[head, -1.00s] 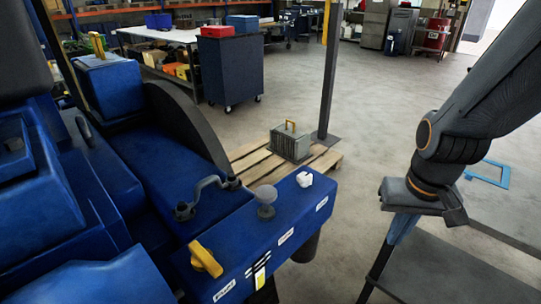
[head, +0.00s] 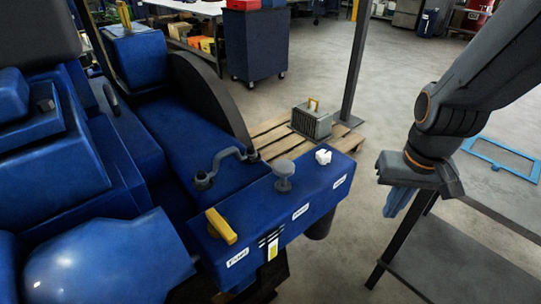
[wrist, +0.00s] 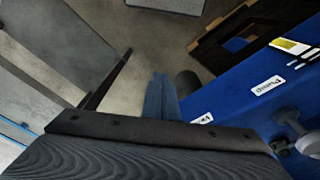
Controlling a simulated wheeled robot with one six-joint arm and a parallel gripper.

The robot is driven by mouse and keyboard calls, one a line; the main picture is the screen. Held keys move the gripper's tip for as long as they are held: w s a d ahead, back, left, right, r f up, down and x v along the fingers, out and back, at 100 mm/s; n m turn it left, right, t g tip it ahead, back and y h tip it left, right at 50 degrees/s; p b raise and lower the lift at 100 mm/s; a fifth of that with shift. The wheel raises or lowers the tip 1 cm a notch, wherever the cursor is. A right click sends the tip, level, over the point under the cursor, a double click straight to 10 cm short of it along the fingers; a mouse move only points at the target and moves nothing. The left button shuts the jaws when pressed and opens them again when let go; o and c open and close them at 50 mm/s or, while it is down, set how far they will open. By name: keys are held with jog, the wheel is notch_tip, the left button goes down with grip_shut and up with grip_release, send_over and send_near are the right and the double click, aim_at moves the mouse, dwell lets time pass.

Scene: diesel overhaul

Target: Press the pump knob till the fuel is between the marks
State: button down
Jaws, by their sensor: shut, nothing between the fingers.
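The pump knob (head: 283,170) is a round grey disc on a short stem, on top of the blue console (head: 325,178). A label reading "Pump" (head: 300,211) is on the front face below it. The fuel gauge (head: 272,248) is a narrow white and yellow strip with black marks, left of that label; its level is too small to read. My gripper (head: 396,202) hangs to the right of the console, apart from it, with its blue fingers together and empty. The fingers (wrist: 160,97) also show in the wrist view, where the gauge (wrist: 290,46) is at upper right.
A yellow handle (head: 221,226) and a white piece (head: 323,156) sit on the console. A dark table (head: 440,258) stands close below and right of my gripper. A pallet (head: 272,136) and a post (head: 355,65) are behind. The floor between is clear.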

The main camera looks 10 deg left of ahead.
notch_tip(320, 180, up, 24)
jog(key=n+g, duration=0.1)
jog(key=n, duration=0.9)
send_over(283, 166)
jog(key=shift+s+a+f, duration=0.1)
jog(key=shift+s+f, duration=0.05)
jog(key=shift+s, duration=0.1)
notch_tip(283, 166, down, 14)
jog(key=p, duration=0.3)
jog(key=shift+w+p, duration=0.15)
jog(key=shift+p, duration=0.2)
jog(key=shift+f, duration=0.15)
